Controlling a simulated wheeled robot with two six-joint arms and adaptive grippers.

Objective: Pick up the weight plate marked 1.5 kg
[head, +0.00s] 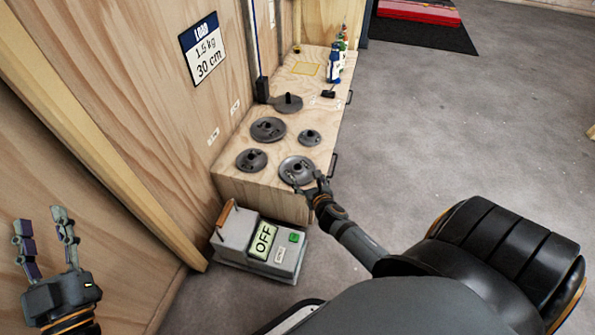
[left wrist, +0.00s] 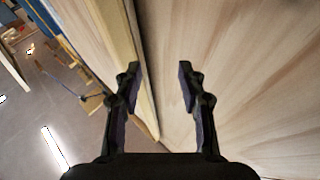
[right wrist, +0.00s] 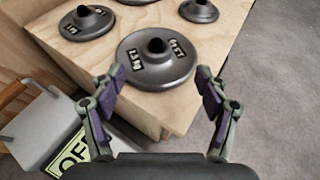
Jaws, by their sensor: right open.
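Several dark grey round weight plates with raised hubs lie flat on a wooden box top (head: 230,180). The nearest large plate (head: 297,170) lies by the box's front right corner; in the right wrist view it (right wrist: 150,75) carries two small labels too blurred to read surely. My right gripper (head: 312,185) is open and empty at this plate's near edge, its fingers spread toward either side. Other plates are a smaller one (head: 251,161) to the left, a large one (head: 268,131) behind, and a small one (head: 309,138). My left gripper (head: 43,228) is open and empty, far left.
A wall sign (head: 203,50) reads LOAD, 1.5 kg, 30 cm. A disc (head: 288,104) stands further back by a post. A grey device (head: 258,243) showing OFF sits on the floor before the box. Bottles (head: 335,65) stand at the back.

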